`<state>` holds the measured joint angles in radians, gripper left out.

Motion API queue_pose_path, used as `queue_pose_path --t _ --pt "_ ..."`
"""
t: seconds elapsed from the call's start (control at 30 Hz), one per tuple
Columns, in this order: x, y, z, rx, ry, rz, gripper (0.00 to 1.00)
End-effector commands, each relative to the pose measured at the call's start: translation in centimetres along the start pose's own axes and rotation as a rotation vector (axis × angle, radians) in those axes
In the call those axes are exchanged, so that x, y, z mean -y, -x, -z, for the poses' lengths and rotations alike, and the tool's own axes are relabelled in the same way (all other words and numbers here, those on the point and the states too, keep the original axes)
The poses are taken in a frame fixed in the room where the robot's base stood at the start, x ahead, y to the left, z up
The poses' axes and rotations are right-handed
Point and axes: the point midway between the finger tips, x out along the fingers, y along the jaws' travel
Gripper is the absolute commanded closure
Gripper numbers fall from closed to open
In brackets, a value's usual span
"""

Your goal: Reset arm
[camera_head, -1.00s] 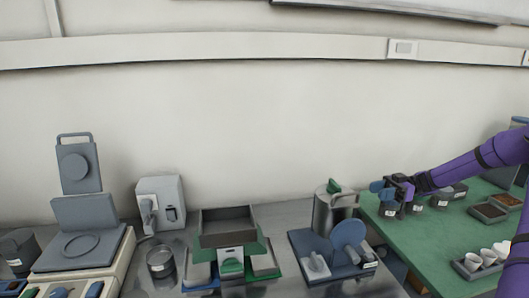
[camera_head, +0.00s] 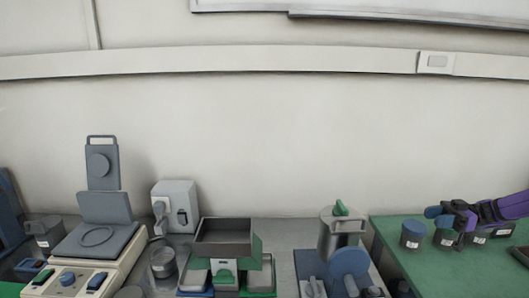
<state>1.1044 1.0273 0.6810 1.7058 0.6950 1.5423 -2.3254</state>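My purple arm comes in from the right edge. My gripper (camera_head: 449,217) is at its end, with dark blue finger parts, above the green mat at the right. It is beside a row of dark labelled jars (camera_head: 414,234) and overlaps some of them in the picture. The gap between its fingers is too small and partly hidden to judge, and I cannot tell whether anything is held.
A green-topped table (camera_head: 404,265) is at the right, a grey bench to its left. On the bench stand a hotplate-like device (camera_head: 98,240), a grey box (camera_head: 176,205), a tray on a green stand (camera_head: 222,238), a metal canister (camera_head: 334,236) and a blue disc device (camera_head: 349,268).

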Motion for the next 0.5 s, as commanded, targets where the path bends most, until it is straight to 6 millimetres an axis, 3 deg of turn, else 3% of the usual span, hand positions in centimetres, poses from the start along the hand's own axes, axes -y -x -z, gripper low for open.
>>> queue_pose_path --t 0.5 --pt "0.6 -3.0 1.6 0.147 -0.141 0.055 0.61"
